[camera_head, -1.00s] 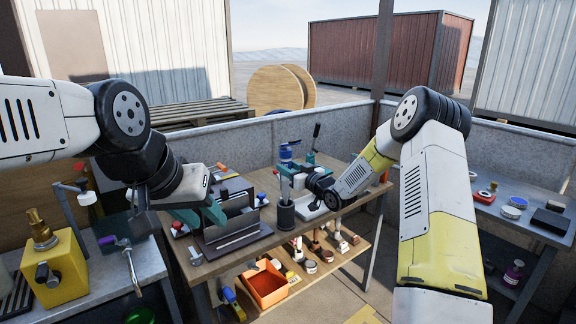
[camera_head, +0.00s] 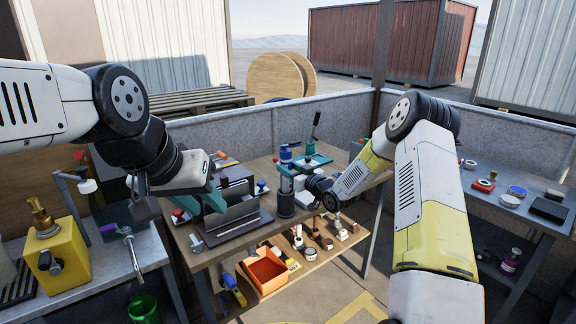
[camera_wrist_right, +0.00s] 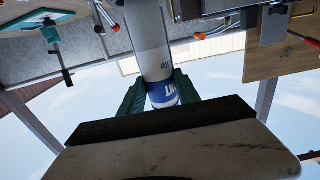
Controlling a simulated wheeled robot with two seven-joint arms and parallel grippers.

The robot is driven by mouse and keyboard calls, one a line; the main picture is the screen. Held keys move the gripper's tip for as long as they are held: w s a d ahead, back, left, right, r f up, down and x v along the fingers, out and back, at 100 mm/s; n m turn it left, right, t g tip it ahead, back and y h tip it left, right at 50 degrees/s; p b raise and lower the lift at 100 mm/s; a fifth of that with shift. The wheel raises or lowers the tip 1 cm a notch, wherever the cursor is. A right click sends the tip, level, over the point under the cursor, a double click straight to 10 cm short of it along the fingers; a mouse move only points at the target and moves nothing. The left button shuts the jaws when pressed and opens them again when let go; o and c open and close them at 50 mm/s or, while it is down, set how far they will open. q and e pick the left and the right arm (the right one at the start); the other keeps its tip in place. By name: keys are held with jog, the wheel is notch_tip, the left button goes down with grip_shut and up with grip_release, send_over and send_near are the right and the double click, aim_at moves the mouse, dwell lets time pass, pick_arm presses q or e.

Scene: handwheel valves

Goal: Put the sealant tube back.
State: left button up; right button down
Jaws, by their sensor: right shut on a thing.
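The sealant tube is a pale cylinder with a blue end. In the right wrist view the tube (camera_wrist_right: 150,45) lies between the green fingers of my right gripper (camera_wrist_right: 160,92), which is shut on it. In the head view its blue upper end (camera_head: 286,153) shows left of my right wrist, and my right gripper (camera_head: 287,172) is around it. A dark cup (camera_head: 286,205) stands directly below. The tube's lower end is hidden, so I cannot tell whether it is inside the cup. My left gripper (camera_head: 198,203) has its teal fingers apart beside a dark rack (camera_head: 232,217).
The wooden bench (camera_head: 262,172) carries the rack and small tools. Its lower shelf holds an orange bin (camera_head: 265,270) and several small items. A grey side table (camera_head: 485,195) is at right.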

jog(key=shift+f, duration=2.05)
grip_release()
jog(key=shift+f, duration=0.1)
jog(key=v, duration=1)
dwell(0.9)
